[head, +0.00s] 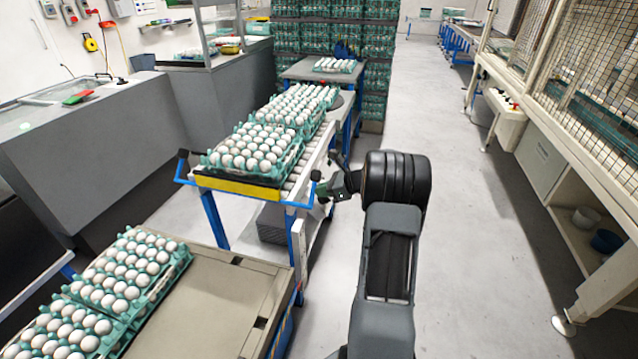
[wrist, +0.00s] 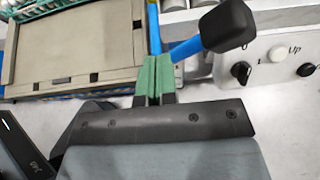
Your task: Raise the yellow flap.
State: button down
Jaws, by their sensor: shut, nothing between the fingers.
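The yellow flap (head: 237,187) is a long yellow strip across the near end of the roller conveyor, below the front egg tray. My gripper (head: 322,188) is at the right end of the flap, close to the black knob there. In the wrist view its green fingers (wrist: 153,62) are together with nothing between them. Whether they touch the flap or bar is unclear.
Egg trays (head: 250,152) stand on the conveyor behind the flap. A beige-topped table (head: 225,300) with more egg trays is at the front left. A control panel (wrist: 275,60) with knobs shows in the wrist view. The floor (head: 470,240) to the right is clear.

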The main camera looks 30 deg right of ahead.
jog(key=s+d+p, duration=0.1)
jog(key=s+d, duration=0.3)
jog(key=s, duration=0.2)
jog(key=shift+s, duration=0.35)
dwell(0.4)
jog(key=s+a+n+g+h+p, duration=0.25)
jog(key=s+a+n+g, duration=0.45)
jog(key=n, duration=0.4)
jog(key=s+a+r+n+h+p, duration=0.2)
jog(key=s+a+r+n+p, duration=0.2)
jog(key=a+r+n, duration=0.4)
jog(key=s+a+r+n+t+h+p, duration=0.1)
jog(key=s+a+r+n+h+p, duration=0.2)
jog(key=s+a+r+n+p, duration=0.2)
jog(key=s+a+r+n, duration=0.1)
jog(key=a+r+n, duration=0.2)
jog(key=a+r, duration=0.3)
jog(key=shift+s+a+r+t+h, duration=0.15)
jog(key=shift+s+r+t+h, duration=0.2)
jog(key=shift+r, duration=0.3)
